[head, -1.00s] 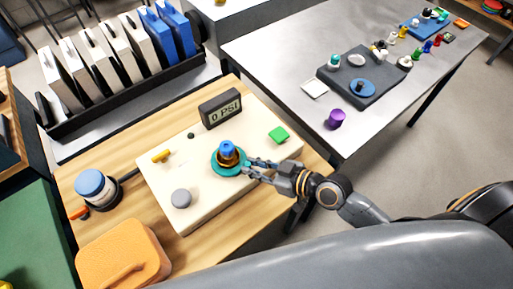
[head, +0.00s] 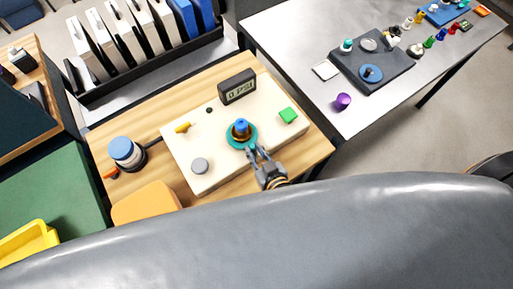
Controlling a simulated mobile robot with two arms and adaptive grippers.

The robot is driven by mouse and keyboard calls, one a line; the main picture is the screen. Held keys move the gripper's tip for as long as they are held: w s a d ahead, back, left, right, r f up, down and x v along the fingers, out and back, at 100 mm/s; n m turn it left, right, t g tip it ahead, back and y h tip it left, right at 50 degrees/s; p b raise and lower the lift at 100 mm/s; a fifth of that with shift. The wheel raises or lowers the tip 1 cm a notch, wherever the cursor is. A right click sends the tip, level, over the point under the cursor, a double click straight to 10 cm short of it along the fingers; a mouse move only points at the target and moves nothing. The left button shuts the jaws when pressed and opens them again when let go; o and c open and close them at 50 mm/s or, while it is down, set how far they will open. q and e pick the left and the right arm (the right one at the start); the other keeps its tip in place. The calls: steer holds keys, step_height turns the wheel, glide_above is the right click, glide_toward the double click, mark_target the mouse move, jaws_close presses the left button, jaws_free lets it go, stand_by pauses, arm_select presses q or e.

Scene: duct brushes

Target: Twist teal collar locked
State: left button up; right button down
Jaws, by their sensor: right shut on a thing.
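The teal collar (head: 232,143) sits flat around a brass-coloured fitting with a blue top (head: 240,127), on a cream panel (head: 212,172). My right gripper (head: 251,152) comes in from the front right and is shut on the near edge of the collar. Its fingertips partly hide that edge. My left gripper is out of view. A display (head: 237,86) at the back of the panel shows a reading that looks like 0 PSI.
A blue-topped jar (head: 121,149) stands left on the wooden table. An orange case (head: 146,203) lies in front. A metal table with small parts is at the right.

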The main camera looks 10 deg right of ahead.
steer(key=c, duration=1.3)
jaws_free()
steer(key=shift+w, duration=0.1)
steer(key=shift+o, duration=0.2)
steer(key=v, duration=1.2)
